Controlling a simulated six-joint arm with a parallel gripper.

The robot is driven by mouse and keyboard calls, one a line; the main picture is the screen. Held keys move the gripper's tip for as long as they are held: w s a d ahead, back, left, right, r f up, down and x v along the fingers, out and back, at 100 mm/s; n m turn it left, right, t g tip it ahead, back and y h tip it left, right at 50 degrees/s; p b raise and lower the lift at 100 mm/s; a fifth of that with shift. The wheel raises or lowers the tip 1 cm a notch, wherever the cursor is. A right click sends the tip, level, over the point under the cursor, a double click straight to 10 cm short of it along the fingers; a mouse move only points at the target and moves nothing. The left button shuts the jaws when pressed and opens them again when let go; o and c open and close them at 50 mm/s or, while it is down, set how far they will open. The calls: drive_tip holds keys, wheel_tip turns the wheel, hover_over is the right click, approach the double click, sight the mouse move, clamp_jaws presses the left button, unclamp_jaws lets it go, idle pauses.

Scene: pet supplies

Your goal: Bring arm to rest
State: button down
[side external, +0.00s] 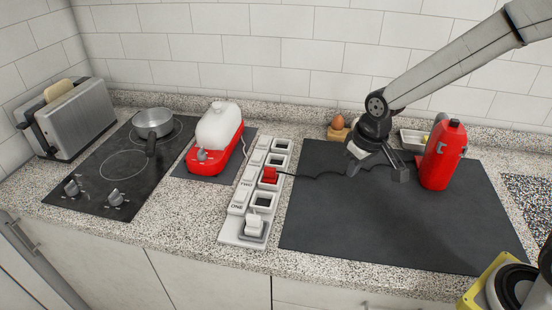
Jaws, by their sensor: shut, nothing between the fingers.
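My gripper (398,171) is shut and empty. It hangs above the back part of the dark mat (330,225), just left of a red kettle-like vessel (441,158). My arm reaches in from the upper right. A black cable passes behind the gripper toward the red vessel. I cannot tell whether the gripper touches the cable.
A labelled socket strip (238,208) holds a red plug (269,176) and a white plug (254,223). A red-and-white appliance (218,130), a hob with a pot (152,122) and a toaster (70,118) stand left. The mat's front is clear.

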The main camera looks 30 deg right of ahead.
drive_tip(key=s+d+f, duration=0.1)
drive_tip(key=s+d, duration=0.1)
drive_tip(key=s, duration=0.8)
drive_tip(key=shift+s+d+f+m, duration=0.15)
drive_tip(key=shift+s+f+m, duration=0.1)
drive_tip(key=shift+f+m, duration=0.15)
